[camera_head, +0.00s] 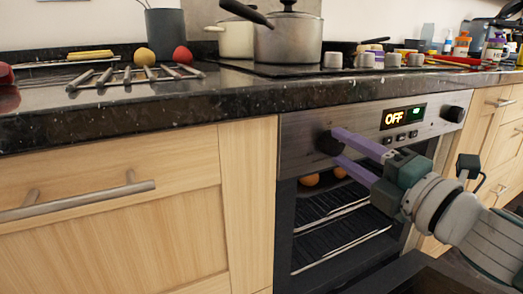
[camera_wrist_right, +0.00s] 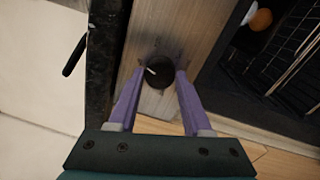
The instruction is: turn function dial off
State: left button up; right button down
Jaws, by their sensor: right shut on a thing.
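The function dial (camera_head: 327,144) is a dark round knob at the left end of the oven's control panel (camera_head: 300,128). My right gripper (camera_head: 335,146) has its two purple fingers on either side of the dial and is shut on it. In the right wrist view the dial (camera_wrist_right: 158,71) sits between the fingertips, with a pale mark on its face pointing to the upper left. A second dark knob (camera_head: 454,114) is at the panel's right end. My left gripper is not in view.
The oven (camera_head: 340,215) has round orange-brown items (camera_head: 309,180) inside behind its front. The granite worktop (camera_head: 180,107) above holds a metal rack (camera_head: 135,78), pots (camera_head: 288,40) and several small jars. A drawer handle (camera_head: 80,200) sticks out at left.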

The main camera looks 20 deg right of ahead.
jog(key=shift+n+b, duration=0.4)
jog(key=shift+n, duration=1.6)
jog(key=shift+c, duration=1.7)
grip_release()
jog(key=s+d, duration=0.1)
jog(key=s, duration=0.9)
jog(key=shift+f, duration=0.2)
jog(key=shift+w+d+r+p, duration=0.1)
jog(key=shift+p, duration=0.2)
